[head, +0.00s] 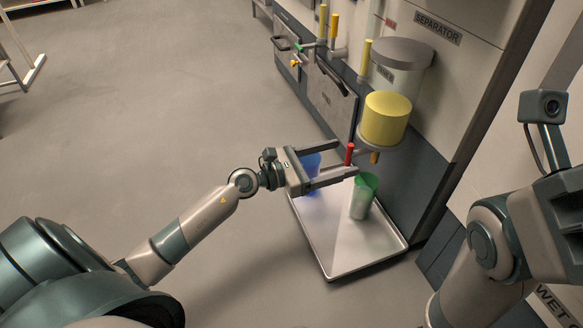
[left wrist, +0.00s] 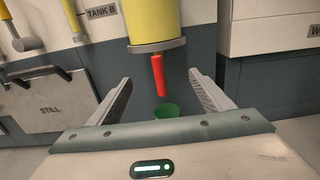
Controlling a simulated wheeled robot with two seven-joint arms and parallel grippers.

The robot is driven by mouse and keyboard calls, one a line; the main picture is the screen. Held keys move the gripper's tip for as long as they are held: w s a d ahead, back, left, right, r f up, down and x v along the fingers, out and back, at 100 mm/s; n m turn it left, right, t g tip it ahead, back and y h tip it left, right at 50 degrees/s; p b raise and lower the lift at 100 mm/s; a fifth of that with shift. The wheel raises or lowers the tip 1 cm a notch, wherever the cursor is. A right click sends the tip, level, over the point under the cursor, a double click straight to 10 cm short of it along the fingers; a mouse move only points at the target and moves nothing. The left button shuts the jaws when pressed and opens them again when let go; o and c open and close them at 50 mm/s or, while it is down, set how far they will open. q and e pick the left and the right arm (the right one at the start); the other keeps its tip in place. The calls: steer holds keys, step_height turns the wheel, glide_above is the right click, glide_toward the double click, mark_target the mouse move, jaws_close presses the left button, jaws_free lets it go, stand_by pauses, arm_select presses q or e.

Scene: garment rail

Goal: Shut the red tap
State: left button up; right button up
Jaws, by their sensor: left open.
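The red tap (head: 350,154) has a short red handle below a yellow cylinder (head: 387,118) on the wall unit. In the left wrist view the red handle (left wrist: 158,75) hangs slightly tilted under the yellow cylinder (left wrist: 153,22). My left gripper (head: 346,159) is open, with a finger on either side of the handle and a gap to each in the wrist view. I cannot tell whether any part touches it. A green cup (head: 363,196) stands below on the tray; only its green rim (left wrist: 167,111) shows in the wrist view.
A metal tray (head: 345,262) lies on the floor under the cups. A blue cup (head: 310,172) stands on it, partly behind my left gripper. Yellow pipes and a green-handled valve (head: 309,46) are farther back on the wall. The floor to the left is clear.

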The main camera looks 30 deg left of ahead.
arm_select(q)
steer(key=p+v, duration=0.1)
steer(key=v, duration=1.1)
steer(key=shift+s+a, duration=0.25)
